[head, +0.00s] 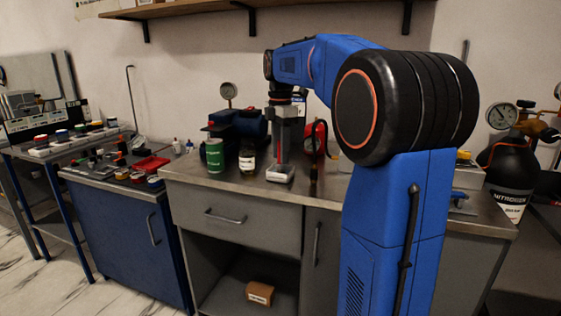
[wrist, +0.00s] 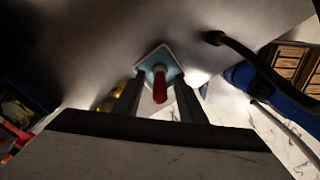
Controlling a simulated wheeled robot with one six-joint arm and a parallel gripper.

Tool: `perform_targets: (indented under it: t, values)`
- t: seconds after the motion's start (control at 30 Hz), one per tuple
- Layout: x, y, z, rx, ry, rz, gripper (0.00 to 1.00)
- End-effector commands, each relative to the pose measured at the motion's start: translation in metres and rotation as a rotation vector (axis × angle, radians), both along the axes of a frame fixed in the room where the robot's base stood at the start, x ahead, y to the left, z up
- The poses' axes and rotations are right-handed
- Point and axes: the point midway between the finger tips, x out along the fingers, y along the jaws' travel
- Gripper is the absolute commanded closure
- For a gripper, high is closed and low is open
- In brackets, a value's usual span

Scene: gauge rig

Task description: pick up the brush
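The brush appears to be the upright red handle (wrist: 160,88), standing on a small pale square holder (wrist: 172,60) on the bench; its bristles are not visible. In the head view the red handle (head: 283,150) shows below and between my gripper's fingers, above the white holder (head: 280,175). My gripper (head: 284,138) points straight down over it. In the wrist view my gripper (wrist: 158,92) is open, with a finger on each side of the handle and visible gaps between. I cannot tell how far down the fingers reach along it.
A green can (head: 214,155) and a dark bottle (head: 247,157) stand left of the holder on the grey bench (head: 220,186). A thin dark upright item (head: 313,176) stands close on the right. A blue machine (head: 240,123) sits behind. A wall shelf (head: 190,8) hangs above.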

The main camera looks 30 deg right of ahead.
Motion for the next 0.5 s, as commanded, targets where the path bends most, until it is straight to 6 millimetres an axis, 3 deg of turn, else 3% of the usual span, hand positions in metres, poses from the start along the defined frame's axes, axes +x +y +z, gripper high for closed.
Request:
perform_targets:
  t: [0.13,0.37,0.5]
  values:
    - [-0.0003,-0.0001,-0.0107,0.0,0.0,0.0,0.63]
    - [-0.0001,-0.0001,-0.0118,0.0,-0.001,0.0,0.63]
    - [0.0,-0.0001,-0.0118,0.0,-0.001,0.0,0.92]
